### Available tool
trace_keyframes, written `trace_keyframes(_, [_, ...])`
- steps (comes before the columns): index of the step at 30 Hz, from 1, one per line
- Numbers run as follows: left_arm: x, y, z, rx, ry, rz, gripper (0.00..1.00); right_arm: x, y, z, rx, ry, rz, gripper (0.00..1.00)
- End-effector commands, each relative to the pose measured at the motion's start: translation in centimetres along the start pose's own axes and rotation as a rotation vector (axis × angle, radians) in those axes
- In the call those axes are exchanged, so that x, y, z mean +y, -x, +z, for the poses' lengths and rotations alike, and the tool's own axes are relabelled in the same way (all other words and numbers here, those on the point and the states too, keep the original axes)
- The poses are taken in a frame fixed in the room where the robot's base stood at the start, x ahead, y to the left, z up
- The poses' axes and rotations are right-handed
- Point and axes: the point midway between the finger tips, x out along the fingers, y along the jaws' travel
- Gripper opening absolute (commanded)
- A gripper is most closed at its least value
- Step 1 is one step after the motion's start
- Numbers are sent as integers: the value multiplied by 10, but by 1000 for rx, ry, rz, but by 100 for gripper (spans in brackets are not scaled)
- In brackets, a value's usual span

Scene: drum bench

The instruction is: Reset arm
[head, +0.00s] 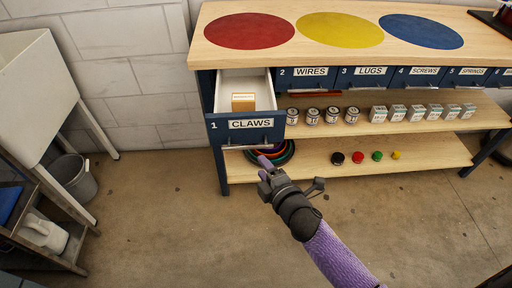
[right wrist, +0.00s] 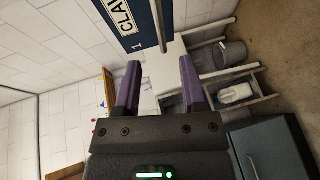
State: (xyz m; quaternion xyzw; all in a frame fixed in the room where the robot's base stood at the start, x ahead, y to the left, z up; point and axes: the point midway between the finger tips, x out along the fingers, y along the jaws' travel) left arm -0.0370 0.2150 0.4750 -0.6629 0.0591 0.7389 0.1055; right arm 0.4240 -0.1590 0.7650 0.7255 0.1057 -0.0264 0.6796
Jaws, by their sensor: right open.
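My right gripper (head: 264,168) is in front of the bench, just below the open drawer labelled CLAWS (head: 247,130). In the right wrist view its two purple fingers (right wrist: 160,88) stand wide apart with nothing between them. The drawer front and its bar handle (right wrist: 158,25) show just beyond the fingertips there, apart from them. The drawer is pulled out and holds a small yellowish box (head: 243,102). My right arm (head: 335,255) reaches in from the bottom of the head view. My left gripper is not in view.
The bench top (head: 275,52) carries red, yellow and blue discs. Its shelves hold jars (head: 313,116), small boxes (head: 420,112), coloured caps (head: 358,157) and coiled cables (head: 275,152). A grey bin (head: 74,177) and a cart with a white jug (head: 42,233) stand left. Floor between is clear.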

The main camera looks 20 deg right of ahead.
Motion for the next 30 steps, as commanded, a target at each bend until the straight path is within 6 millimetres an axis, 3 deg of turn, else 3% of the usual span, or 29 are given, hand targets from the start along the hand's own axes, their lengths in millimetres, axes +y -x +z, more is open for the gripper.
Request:
trace_keyframes(3, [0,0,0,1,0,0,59,-2,0,0,-2,-7,-8,52])
trace_keyframes(5, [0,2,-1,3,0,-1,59,-18,5,3,-15,-50,-54,52])
trace_keyframes(8, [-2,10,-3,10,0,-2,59,-84,31,14,-87,-229,-243,52])
trace_keyframes(9, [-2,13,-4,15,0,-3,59,-119,51,19,-142,-329,-346,52])
trace_keyframes(11, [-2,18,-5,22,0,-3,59,-172,90,25,-245,-481,-498,52])
trace_keyframes(12, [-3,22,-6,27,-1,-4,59,-203,120,28,-324,-576,-591,52])
trace_keyframes(14, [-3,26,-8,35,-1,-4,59,-244,170,30,-456,-707,-720,52])
trace_keyframes(15, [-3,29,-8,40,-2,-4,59,-266,206,31,-550,-783,-796,52])
trace_keyframes(18, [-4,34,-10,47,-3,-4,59,-304,290,31,-783,-932,-941,52])
trace_keyframes(21, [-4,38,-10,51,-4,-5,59,-321,354,29,-968,-1019,-1026,52])
trace_keyframes(24, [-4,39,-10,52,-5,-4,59,-328,389,27,-1077,-1060,-1064,52])
trace_keyframes(30, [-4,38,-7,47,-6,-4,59,-330,400,26,-1112,-1072,-1074,52])
